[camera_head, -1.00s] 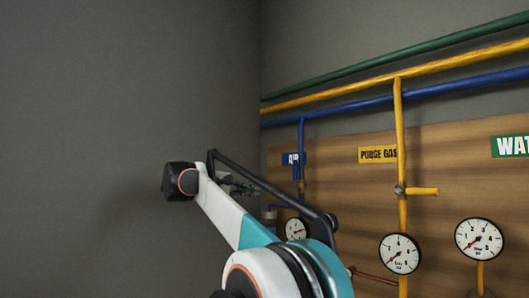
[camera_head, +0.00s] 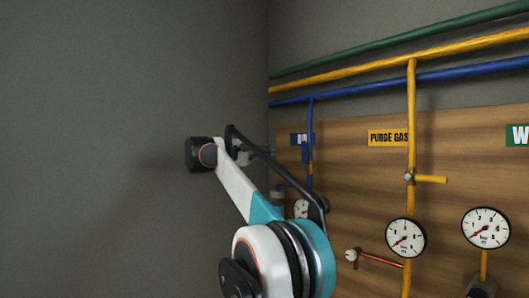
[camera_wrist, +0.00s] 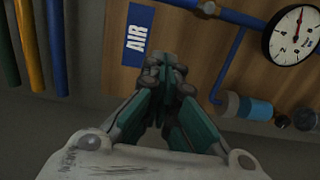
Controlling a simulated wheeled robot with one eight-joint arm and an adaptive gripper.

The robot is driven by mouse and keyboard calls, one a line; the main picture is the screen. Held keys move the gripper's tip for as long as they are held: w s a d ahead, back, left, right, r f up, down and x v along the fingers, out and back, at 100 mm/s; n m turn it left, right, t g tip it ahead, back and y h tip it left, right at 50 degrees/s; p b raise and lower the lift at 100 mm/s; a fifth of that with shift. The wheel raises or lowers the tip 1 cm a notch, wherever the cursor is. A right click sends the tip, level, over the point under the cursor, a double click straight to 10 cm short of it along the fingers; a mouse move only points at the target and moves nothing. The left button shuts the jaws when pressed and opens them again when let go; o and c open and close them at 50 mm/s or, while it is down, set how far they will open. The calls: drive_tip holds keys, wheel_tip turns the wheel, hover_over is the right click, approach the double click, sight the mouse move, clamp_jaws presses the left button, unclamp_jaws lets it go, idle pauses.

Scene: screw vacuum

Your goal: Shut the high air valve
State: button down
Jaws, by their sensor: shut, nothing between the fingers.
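The air valve's grey fitting (camera_wrist: 208,8) shows at the top edge of the wrist view, on the blue air pipe (camera_wrist: 172,3); the handle's angle is hard to tell. In the head view, the blue pipe (camera_head: 310,115) runs down past the AIR label (camera_head: 296,139); the valve there is partly hidden and small. My gripper (camera_head: 268,152) is behind my arm's dark link, left of the label and pipe. In the wrist view, my gripper (camera_wrist: 166,72) is shut and empty, its tips just below the AIR label (camera_wrist: 138,35) in the picture and apart from the valve fitting.
A round gauge (camera_wrist: 297,33) and a blue-banded cylinder (camera_wrist: 252,108) lie right of my fingers in the wrist view. The yellow purge gas pipe (camera_head: 411,130) with its valve handle (camera_head: 432,179) stands farther right. A bare grey wall (camera_head: 100,120) is on the left.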

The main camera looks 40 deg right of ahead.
sight(304, 154)
drive_tip(key=s+d+p, duration=0.1)
drive_tip(key=s+d, duration=0.2)
drive_tip(key=d, duration=0.4)
drive_tip(key=shift+s+d, duration=0.25)
drive_tip(key=shift+s, duration=0.05)
drive_tip(key=shift+s+a, duration=0.1)
